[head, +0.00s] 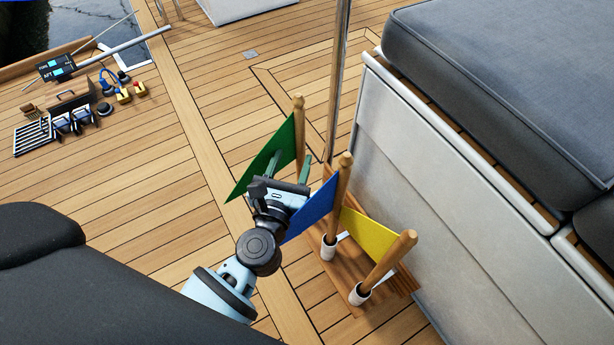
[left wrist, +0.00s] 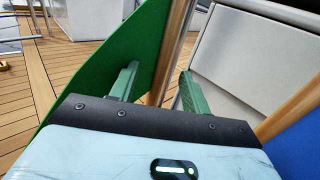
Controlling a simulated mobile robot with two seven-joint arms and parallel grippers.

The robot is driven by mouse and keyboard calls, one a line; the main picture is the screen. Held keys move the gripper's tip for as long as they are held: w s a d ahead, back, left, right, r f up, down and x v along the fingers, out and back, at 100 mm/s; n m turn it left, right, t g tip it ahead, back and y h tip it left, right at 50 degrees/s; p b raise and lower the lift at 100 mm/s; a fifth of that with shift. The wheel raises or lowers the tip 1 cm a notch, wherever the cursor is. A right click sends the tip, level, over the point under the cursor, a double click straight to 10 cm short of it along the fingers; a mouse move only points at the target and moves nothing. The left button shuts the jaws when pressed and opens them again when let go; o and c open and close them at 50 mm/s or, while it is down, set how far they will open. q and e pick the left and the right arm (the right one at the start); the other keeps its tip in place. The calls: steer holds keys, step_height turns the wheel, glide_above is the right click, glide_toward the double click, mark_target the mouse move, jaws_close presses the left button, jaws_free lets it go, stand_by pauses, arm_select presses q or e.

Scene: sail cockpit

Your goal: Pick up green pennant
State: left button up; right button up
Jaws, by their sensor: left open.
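The green pennant (head: 262,162) stands upright on its wooden staff (head: 299,120) at the back of a wooden rack (head: 388,290). My left gripper (head: 291,163) is open in front of it, its two fingers pointing at the staff. In the left wrist view the green cloth (left wrist: 100,62) lies behind the left finger, and the staff (left wrist: 172,48) shows between the open fingers (left wrist: 160,82). I cannot tell whether the fingers reach around the staff. The staff's lower end is hidden behind my gripper and the blue pennant. My right gripper is not in view.
The blue pennant (head: 312,211) stands close on the right of my gripper, the yellow pennant (head: 367,233) nearer the front. A metal pole (head: 337,80) rises behind. A cushioned white bench (head: 440,180) bounds the right.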

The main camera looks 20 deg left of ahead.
mark_target(299, 146)
arm_select(q)
steer(key=shift+w, duration=0.15)
steer(key=shift+w+a+b, duration=0.2)
steer(key=shift+w, duration=1.7)
steer(key=shift+w+a+b, duration=0.15)
steer(key=shift+w, duration=1.7)
jaws_close()
